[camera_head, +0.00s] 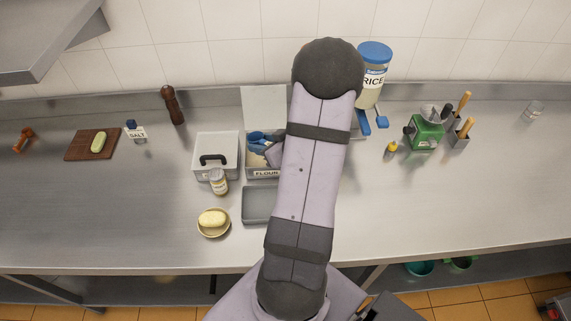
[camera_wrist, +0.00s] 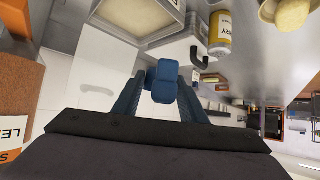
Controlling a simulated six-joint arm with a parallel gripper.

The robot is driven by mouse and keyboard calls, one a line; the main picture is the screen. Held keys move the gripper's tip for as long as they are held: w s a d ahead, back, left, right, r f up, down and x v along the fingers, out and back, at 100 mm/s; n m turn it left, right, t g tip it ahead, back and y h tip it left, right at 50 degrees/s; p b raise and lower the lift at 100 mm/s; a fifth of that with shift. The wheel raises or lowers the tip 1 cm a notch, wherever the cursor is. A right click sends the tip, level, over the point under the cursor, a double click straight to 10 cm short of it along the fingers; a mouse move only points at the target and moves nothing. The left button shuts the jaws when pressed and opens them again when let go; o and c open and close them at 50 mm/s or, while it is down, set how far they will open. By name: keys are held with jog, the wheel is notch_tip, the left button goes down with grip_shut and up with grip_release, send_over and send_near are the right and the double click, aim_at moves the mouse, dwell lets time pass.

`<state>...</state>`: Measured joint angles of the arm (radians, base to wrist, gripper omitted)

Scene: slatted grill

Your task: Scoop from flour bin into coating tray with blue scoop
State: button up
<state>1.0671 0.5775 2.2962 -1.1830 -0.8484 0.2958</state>
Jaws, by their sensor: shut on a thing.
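The white flour bin (camera_head: 265,173) stands mid-counter with its lid up, partly hidden by my arm. Its pale inside shows at the top of the wrist view (camera_wrist: 140,18). My gripper (camera_wrist: 163,78) has blue fingers and is shut on the blue scoop (camera_wrist: 163,93), seen end-on between them. In the head view, blue parts show over the back of the bin; I cannot tell fingers from scoop there, nor whether the scoop holds flour. The grey coating tray (camera_head: 256,205) lies in front of the bin, its right part hidden by my arm.
A white box with a black handle (camera_head: 213,160) stands left of the bin, with a jar (camera_head: 218,181) in front. A yellow item in a bowl (camera_head: 213,221) sits left of the tray. A rice jar (camera_head: 373,75) stands behind right.

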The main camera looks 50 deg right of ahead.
jog(key=w+a+r+n+g+y, duration=0.2)
jog(key=w+n+y, duration=0.2)
jog(key=w+n, duration=0.1)
jog(key=w+a+r+n+g+y, duration=0.2)
jog(key=w+a+n+y, duration=0.1)
jog(key=w+n+y, duration=0.15)
jog(key=s+d+f+m+h, duration=0.2)
jog(key=d+f+m+h, duration=0.2)
jog(key=d, duration=0.8)
notch_tip(320, 180, down, 2)
jog(key=shift+s+f+h, duration=0.25)
jog(key=shift+s+h, duration=0.1)
jog(key=shift+h, duration=0.1)
jog(key=shift+m, duration=0.25)
jog(key=shift+r+p, duration=0.1)
jog(key=shift+p, duration=0.3)
jog(key=shift+s+f+b, duration=0.1)
jog(key=shift+f+b, duration=2.2)
jog(key=shift+f, duration=3.9)
